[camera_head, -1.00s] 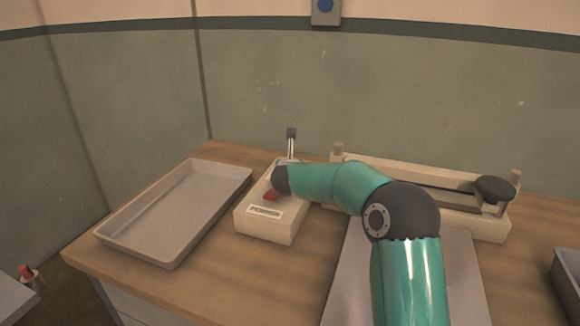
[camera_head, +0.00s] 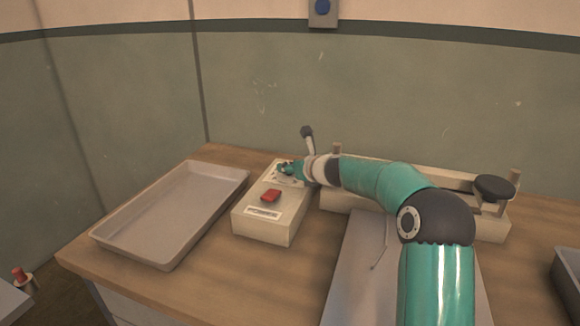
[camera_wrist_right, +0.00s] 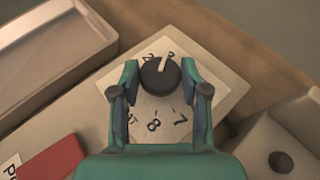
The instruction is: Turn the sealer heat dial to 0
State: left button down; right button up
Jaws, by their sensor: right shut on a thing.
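The cream control box (camera_head: 268,222) stands on the bench in the head view, with a red switch and a label on its front part. The heat dial (camera_wrist_right: 155,82) is a black round knob with a white pointer line, on a white numbered plate (camera_wrist_right: 158,115) in the right wrist view. The pointer points to the plate's top side; the mark there is partly hidden. A 7 and an 8 show on the near side. My right gripper (camera_head: 286,168) is shut on the dial, one teal finger on each side. My left gripper is not in view.
A grey empty tray (camera_head: 170,215) lies left of the box. The long cream sealer (camera_head: 345,200) with a black knob (camera_head: 494,188) stands to the right, behind my right arm. A grey plate (camera_head: 350,285) lies under the arm. Bare bench shows in front of the box.

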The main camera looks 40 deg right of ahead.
jog(key=shift+d+r+n+y+p, duration=0.15)
jog(key=shift+n+y+p, duration=0.15)
jog(key=shift+n+y, duration=0.25)
jog(key=o, duration=1.1)
jog(key=shift+f+v, duration=0.2)
jog(key=shift+v, duration=3.5)
jog(key=shift+s, duration=0.1)
